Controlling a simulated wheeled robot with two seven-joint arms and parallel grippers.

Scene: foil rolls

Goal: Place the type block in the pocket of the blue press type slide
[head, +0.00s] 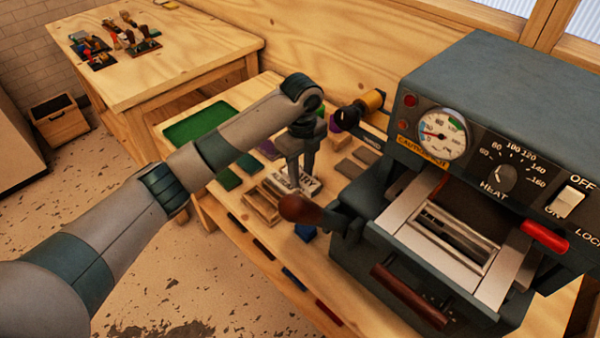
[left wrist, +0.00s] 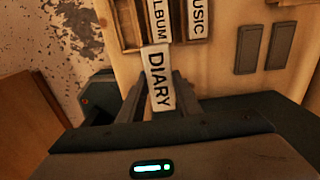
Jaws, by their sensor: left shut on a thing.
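My left gripper (head: 294,176) is shut on the type block marked DIARY (left wrist: 158,80); its fingers (left wrist: 158,92) stand on either side of the block in the left wrist view. In the head view the gripper points down over the pale lettered blocks beside the wooden type tray (head: 262,204), and I cannot tell the held block apart there. The blue-grey press (head: 480,90) stands at the right. Its type slide (head: 405,207) has metal rails around a recessed pocket (head: 455,238), which looks empty. My right gripper is not in view.
Blocks marked ALBUM (left wrist: 160,22) and MUSIC (left wrist: 197,20) lie close to the held block. A brown-knobbed handle (head: 300,208) juts from the press near my gripper. A gold foil roll (head: 373,99) sits behind. A green tray (head: 203,124) lies at the bench's far left.

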